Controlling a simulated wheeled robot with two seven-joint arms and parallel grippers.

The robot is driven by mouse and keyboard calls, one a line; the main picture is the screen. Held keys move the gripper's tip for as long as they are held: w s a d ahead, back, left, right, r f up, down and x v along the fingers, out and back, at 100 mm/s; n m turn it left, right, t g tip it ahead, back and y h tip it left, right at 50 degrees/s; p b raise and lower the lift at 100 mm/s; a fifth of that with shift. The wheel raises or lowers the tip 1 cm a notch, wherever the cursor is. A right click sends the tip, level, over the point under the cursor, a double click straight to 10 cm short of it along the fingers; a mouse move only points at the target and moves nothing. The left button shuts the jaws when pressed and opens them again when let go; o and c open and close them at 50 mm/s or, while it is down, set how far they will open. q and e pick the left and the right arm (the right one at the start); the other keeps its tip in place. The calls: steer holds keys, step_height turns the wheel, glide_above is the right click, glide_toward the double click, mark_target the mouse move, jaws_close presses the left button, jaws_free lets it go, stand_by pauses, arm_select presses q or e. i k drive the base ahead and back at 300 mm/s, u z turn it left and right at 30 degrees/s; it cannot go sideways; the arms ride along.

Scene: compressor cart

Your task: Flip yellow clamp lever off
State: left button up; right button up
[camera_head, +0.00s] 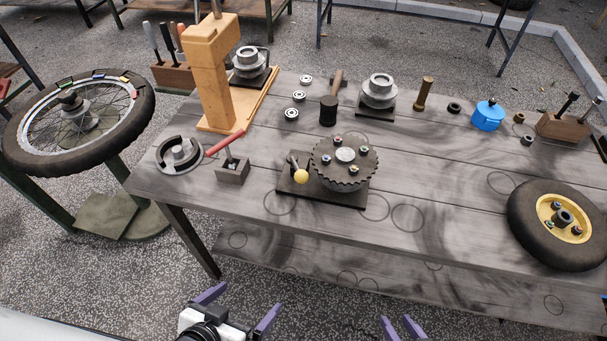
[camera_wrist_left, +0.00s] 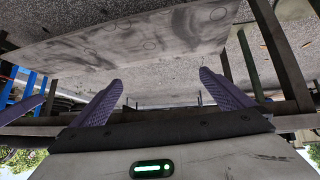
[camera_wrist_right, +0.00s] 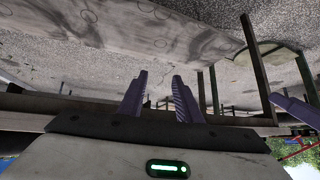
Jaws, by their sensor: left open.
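The yellow clamp lever is a short dark lever with a yellow ball knob (camera_head: 301,177). In the head view it stands at the left front of a dark base plate (camera_head: 340,195), beside a toothed disc (camera_head: 345,154) with small coloured-topped bolts. My left gripper (camera_head: 239,301) is open and empty, in front of the table and well short of the lever; its fingers show wide apart in the left wrist view (camera_wrist_left: 160,80). My right gripper (camera_head: 401,325) is empty at the bottom edge, its fingers apart with a narrower gap, also in the right wrist view (camera_wrist_right: 158,85). Neither touches anything.
A red-handled lever (camera_head: 225,143) on a small block (camera_head: 233,171) stands left of the plate. A wooden press (camera_head: 212,85) rises behind it. A small wheel (camera_head: 562,224) lies at the right. The tabletop (camera_head: 440,190) right of the plate is clear.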

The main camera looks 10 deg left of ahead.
mark_target(301, 176)
steer(key=u, duration=1.85)
steer(key=k, duration=0.85)
steer(key=z, duration=0.8)
steer(key=i, duration=0.5)
steer(key=z, duration=0.05)
